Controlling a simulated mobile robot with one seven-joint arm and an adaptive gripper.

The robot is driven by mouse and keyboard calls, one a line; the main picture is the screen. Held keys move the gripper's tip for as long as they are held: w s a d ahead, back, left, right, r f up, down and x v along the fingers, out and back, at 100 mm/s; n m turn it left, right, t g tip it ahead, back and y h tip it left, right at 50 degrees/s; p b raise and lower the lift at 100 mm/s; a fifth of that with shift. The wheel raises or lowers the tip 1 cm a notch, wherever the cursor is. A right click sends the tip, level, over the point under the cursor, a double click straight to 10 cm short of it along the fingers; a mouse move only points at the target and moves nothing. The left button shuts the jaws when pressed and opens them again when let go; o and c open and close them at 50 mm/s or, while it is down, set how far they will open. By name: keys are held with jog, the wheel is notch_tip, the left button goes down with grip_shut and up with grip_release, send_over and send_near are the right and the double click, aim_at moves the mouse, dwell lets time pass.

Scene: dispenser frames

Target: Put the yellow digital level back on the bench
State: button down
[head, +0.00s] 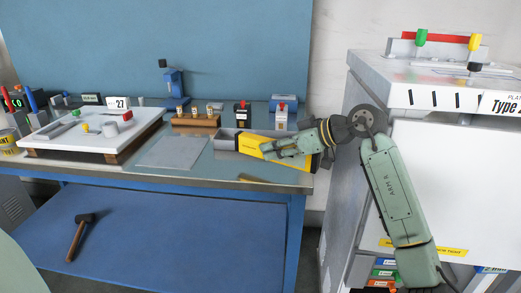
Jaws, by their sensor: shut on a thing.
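The yellow digital level (249,144) is at the right end of the bench (215,173), lying roughly lengthwise from left to right. My gripper (268,150) reaches in from the right and is shut on it. My fingers and wrist cover the middle and right part of the level. A yellow corner with a dark end shows below my wrist. I cannot tell whether the level touches the bench top or is held just above it.
A wooden block with pegs (196,121) and small red-topped and blue-topped devices stand behind. A flat grey plate (173,152) lies to the left. A white cabinet (450,180) stands right. A hammer (78,236) lies on the lower shelf.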

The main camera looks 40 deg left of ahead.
aim_at(260, 155)
jog(key=a, duration=0.3)
jog(key=a+p, duration=0.1)
jog(key=shift+a+f, duration=0.25)
jog(key=shift+a, duration=0.15)
jog(key=shift+f+p, duration=0.45)
jog(key=shift+f, duration=1.25)
jog(key=shift+f, duration=0.15)
jog(key=c, duration=1.3)
grip_release()
